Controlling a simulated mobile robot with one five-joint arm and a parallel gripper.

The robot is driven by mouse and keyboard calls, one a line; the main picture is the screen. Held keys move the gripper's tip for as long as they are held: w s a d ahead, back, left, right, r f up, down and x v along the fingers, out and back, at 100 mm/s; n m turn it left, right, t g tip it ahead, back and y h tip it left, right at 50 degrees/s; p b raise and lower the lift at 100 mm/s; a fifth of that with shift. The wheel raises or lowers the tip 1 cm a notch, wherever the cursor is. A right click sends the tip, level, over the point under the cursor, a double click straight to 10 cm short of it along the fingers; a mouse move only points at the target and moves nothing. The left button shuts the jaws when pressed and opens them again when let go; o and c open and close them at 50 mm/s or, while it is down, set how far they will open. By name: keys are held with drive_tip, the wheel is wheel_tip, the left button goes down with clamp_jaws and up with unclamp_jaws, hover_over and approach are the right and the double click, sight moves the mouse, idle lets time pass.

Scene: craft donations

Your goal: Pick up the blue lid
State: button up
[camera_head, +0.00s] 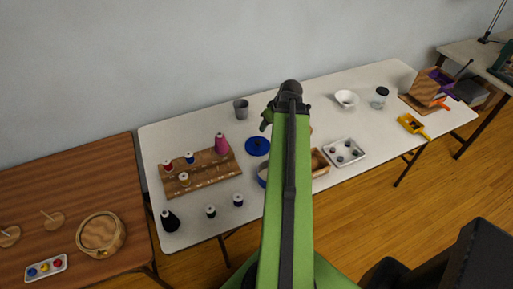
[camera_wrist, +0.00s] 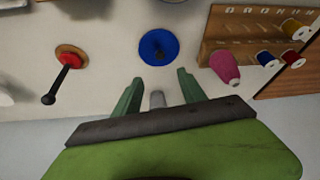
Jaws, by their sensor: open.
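The blue lid (camera_head: 257,146) is a round disc lying flat on the white table, just left of my arm in the head view. In the wrist view the blue lid (camera_wrist: 158,47) lies beyond my fingertips, with a small dark knob near its middle. My gripper (camera_wrist: 158,82) is open, its two green fingers spread and empty, apart from the lid. In the head view my arm hides most of my gripper (camera_head: 267,118); one green finger shows near the lid. A grey cup (camera_wrist: 157,99) appears between the fingers in the wrist view.
The grey cup (camera_head: 241,109) stands behind the lid. A wooden rack (camera_head: 203,175) with thread spools, including a pink cone (camera_head: 221,144), is to the left. A blue-rimmed container (camera_head: 262,176) is partly hidden by my arm. A white tray (camera_head: 344,153) is to the right.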

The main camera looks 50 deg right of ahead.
drive_tip(key=b, duration=1.1)
hover_over(257, 141)
drive_tip(key=s, duration=0.3)
drive_tip(key=f, duration=1.1)
drive_tip(key=shift+s+a+f, duration=0.1)
drive_tip(key=shift+a+f, duration=0.05)
drive_tip(key=shift+a, duration=0.1)
drive_tip(key=shift+f, duration=0.1)
drive_tip(key=b+x, duration=0.5)
drive_tip(key=shift+w+d, duration=0.1)
drive_tip(key=shift+w, duration=0.15)
drive_tip(key=shift+c, duration=0.4)
clamp_jaws()
